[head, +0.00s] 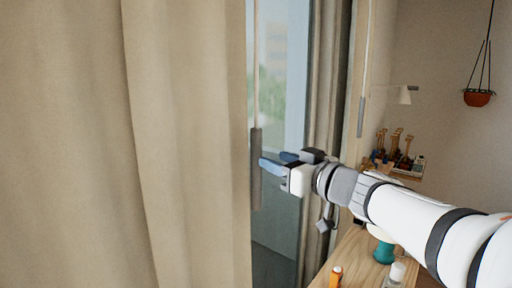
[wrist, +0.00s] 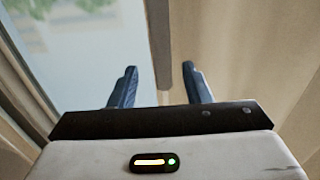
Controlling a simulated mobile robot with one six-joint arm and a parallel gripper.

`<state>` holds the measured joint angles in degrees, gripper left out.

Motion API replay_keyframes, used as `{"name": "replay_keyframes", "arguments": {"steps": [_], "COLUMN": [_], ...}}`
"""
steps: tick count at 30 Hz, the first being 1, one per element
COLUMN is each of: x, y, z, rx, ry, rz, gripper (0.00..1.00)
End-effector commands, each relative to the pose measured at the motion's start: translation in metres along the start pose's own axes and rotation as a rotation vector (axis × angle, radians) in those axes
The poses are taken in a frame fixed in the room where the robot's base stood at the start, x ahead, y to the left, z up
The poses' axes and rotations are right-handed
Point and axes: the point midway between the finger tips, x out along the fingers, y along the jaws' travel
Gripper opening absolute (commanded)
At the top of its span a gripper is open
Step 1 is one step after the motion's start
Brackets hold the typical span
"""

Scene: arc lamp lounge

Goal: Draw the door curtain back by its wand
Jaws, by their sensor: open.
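The beige door curtain (head: 185,140) hangs in folds across the left of the head view. Its thin wand (head: 256,70) hangs at the curtain's right edge and ends in a grey handle (head: 257,180). In the wrist view the handle (wrist: 158,40) appears as a dark bar in the gap between the fingers. My gripper (head: 270,162) is open with blue fingertips, beside the handle from the right at mid height. The fingers (wrist: 160,68) show on both sides of the handle, and no grip on it is visible. I cannot tell how deep the handle sits between them.
Glass (head: 275,90) shows right of the curtain. A second curtain (head: 325,80) and another wand with a grey handle (head: 361,117) hang farther right. A wooden table (head: 346,258) with small bottles stands below my arm.

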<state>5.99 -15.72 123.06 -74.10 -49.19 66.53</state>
Motion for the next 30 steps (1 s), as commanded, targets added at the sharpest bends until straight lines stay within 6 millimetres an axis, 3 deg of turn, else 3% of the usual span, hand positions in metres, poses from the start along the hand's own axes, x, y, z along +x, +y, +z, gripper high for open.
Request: {"name": "replay_keyframes", "arguments": {"steps": [15,26,30], "x": [0.070,0.075,0.075], "y": [-0.002,-0.001,-0.001], "z": [0.000,0.001,0.001], "rx": [0.002,0.002,0.002], "ry": [-0.003,-0.003,-0.003], "rz": [-0.007,-0.004,-0.004], "gripper": [0.44,0.44,0.33]}}
